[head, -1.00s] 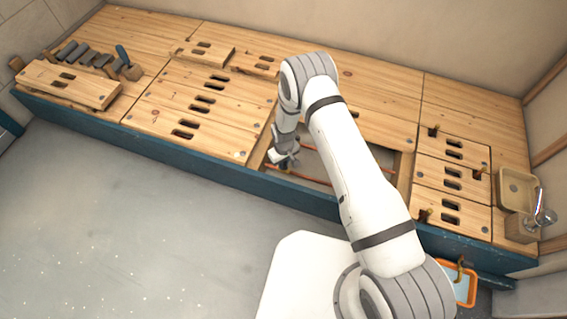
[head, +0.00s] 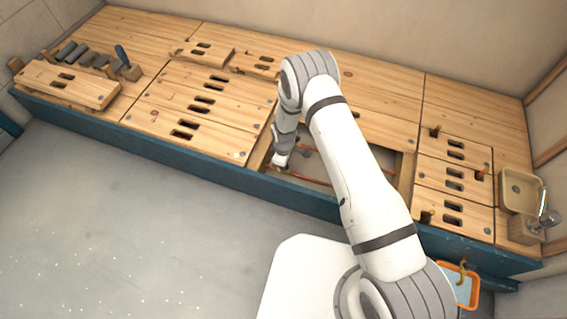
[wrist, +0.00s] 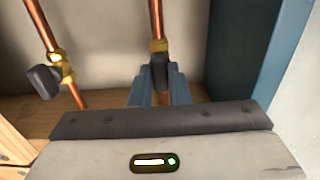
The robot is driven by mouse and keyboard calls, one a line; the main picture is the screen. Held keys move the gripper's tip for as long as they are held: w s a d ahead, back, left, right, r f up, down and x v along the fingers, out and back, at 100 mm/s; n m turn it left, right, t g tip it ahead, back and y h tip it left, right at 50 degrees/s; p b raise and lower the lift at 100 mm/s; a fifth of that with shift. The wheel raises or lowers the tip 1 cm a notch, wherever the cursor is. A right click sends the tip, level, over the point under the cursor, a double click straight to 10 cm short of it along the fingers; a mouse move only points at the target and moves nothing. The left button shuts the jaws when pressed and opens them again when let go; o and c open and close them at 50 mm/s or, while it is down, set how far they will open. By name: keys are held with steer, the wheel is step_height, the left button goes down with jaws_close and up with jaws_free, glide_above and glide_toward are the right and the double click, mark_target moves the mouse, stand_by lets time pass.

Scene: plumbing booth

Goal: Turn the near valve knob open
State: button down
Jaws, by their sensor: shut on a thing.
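The near valve (wrist: 158,46) has a brass body on a copper pipe at the upper middle of the wrist view. Its dark knob (wrist: 160,70) sits between the blue-grey fingers of my gripper (wrist: 160,78), which is shut on it. The fingers and palm hide part of the knob and the pipe below it. A second brass valve (wrist: 61,66) with a dark grey knob (wrist: 43,82) stands on another copper pipe to the left, apart from my gripper. In the head view my gripper (head: 280,165) reaches into the open bay near the front edge.
Wooden panels (head: 185,112) with slots surround the open bay. A blue wall (wrist: 268,55) stands close to the right of my gripper in the wrist view. A basin with a tap (head: 520,190) and an orange-rimmed bin (head: 466,290) are at the right.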

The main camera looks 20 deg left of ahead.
stand_by(0.4)
steer(key=c, duration=1.4)
jaws_free()
steer(key=shift+r, duration=0.1)
step_height(320, 180, up, 8)
steer(key=p, duration=0.3)
steer(key=shift+f, duration=0.2)
